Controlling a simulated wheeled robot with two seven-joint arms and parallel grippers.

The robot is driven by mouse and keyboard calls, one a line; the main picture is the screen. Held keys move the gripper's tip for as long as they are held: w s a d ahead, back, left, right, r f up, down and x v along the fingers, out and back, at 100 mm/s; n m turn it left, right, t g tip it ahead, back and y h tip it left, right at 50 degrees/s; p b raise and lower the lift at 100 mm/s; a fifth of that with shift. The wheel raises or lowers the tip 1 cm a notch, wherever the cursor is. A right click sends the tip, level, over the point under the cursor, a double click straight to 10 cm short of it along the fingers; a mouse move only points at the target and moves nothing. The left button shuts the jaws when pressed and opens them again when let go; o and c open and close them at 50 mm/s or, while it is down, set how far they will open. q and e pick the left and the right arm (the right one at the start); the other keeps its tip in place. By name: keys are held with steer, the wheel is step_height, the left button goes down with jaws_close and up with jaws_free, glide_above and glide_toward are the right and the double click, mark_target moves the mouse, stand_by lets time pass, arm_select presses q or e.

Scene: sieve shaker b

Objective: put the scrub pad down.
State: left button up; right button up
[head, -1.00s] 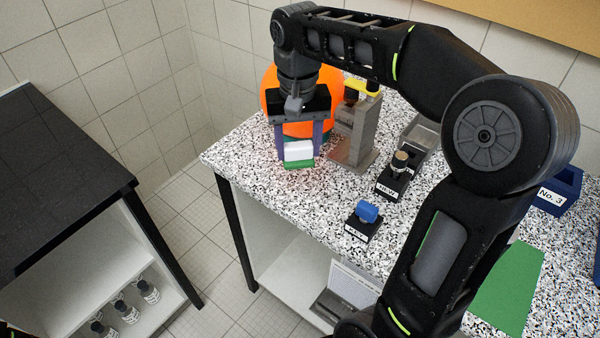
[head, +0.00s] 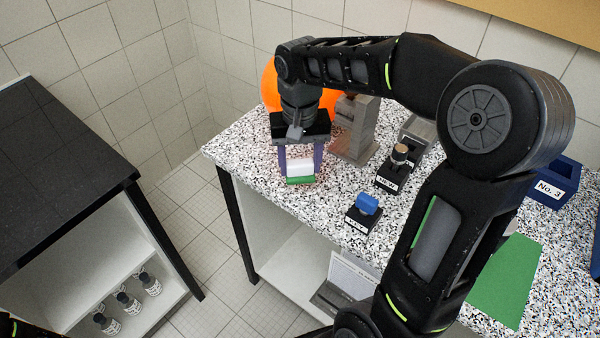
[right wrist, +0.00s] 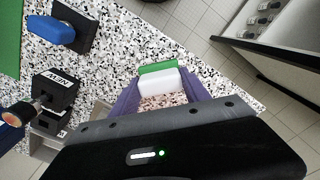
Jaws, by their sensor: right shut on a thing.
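The scrub pad (head: 300,170) is a small block with a white upper part and a green lower layer. My right gripper (head: 300,168) is shut on it, with a purple finger on each side. The pad is near the left end of the speckled worktop (head: 240,150); I cannot tell whether its green side touches the top. In the right wrist view the pad (right wrist: 157,81) sits between the fingertips. My left gripper is not in view.
A grey stand (head: 355,130) and an orange ball-like object (head: 270,88) are behind the gripper. A black block labelled NEW (head: 392,180) and a blue-topped block (head: 366,207) stand to the right. A green mat (head: 505,280) lies far right.

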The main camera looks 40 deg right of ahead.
mark_target(300, 175)
steer(key=shift+f, duration=1.85)
steer(key=shift+f, duration=0.25)
steer(key=o, duration=1.2)
steer(key=shift+r, duration=0.1)
step_height(300, 175, up, 12)
steer(key=shift+r, duration=0.2)
